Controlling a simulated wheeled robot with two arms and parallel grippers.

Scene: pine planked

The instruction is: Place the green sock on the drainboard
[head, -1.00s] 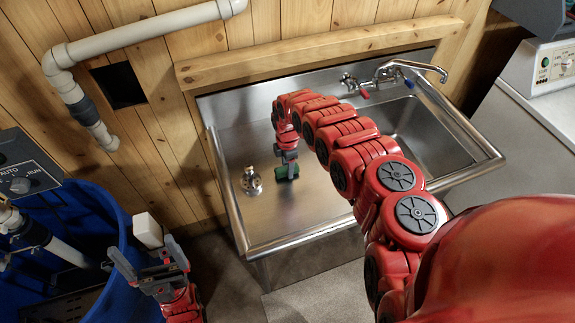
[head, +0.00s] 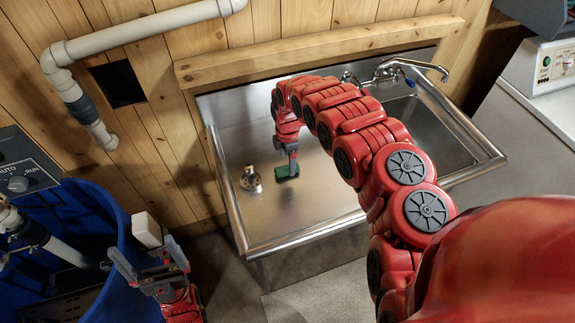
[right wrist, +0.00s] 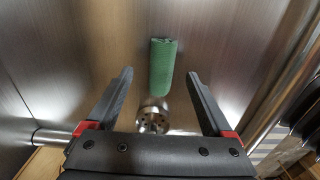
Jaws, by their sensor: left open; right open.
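The green sock (head: 287,171) lies on the flat steel drainboard (head: 300,212), left of the sink basin. In the right wrist view the green sock (right wrist: 163,66) is a rolled shape resting on the steel, ahead of the fingertips. My right gripper (head: 290,153) is just above the sock in the head view. My left gripper (head: 148,262) is open and empty at the lower left, in front of the blue tub.
A faucet (head: 400,72) is behind the basin (head: 432,135). A white block (head: 147,230) is at the blue tub's rim (head: 110,210).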

